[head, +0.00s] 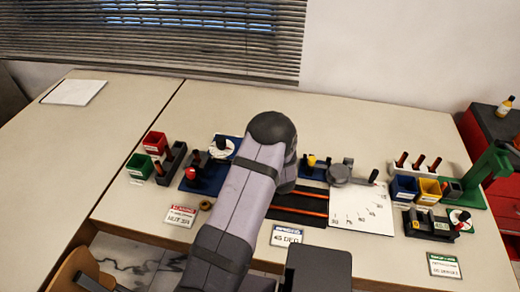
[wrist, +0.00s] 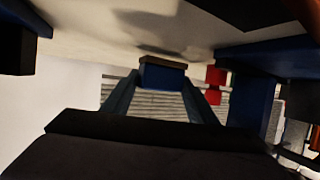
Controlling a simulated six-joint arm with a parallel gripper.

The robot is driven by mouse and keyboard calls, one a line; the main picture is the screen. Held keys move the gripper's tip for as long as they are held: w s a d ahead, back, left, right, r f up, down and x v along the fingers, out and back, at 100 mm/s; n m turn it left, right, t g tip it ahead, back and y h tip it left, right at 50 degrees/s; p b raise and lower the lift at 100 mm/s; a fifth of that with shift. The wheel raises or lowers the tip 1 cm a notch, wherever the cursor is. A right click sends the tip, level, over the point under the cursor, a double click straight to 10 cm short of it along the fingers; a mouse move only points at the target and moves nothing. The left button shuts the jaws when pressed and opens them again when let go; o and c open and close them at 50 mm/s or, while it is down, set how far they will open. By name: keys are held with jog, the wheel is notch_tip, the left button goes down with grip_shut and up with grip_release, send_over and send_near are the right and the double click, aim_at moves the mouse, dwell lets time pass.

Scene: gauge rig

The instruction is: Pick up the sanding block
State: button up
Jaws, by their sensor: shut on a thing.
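In the wrist view, the sanding block (wrist: 162,76) appears as a small blue block with a brown layer along one edge. My gripper (wrist: 163,84) has its two dark fingers on either side of the block and is shut on it. The pale table surface shows beyond the block, with a dark shadow on it. I cannot tell how high the block is above the table. In the head view, my own arm hides the gripper and the block.
Around my arm stand red and green bins (head: 147,152), a dark rail fixture (head: 299,205), a white angle plate (head: 362,208), blue and yellow bins (head: 416,189) and a green stand (head: 487,178). A white sheet (head: 74,92) lies far left. The table's back is mostly clear.

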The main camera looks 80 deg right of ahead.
jog(key=shift+s, duration=1.05)
notch_tip(320, 180, up, 14)
jog(key=shift+w+b, duration=0.35)
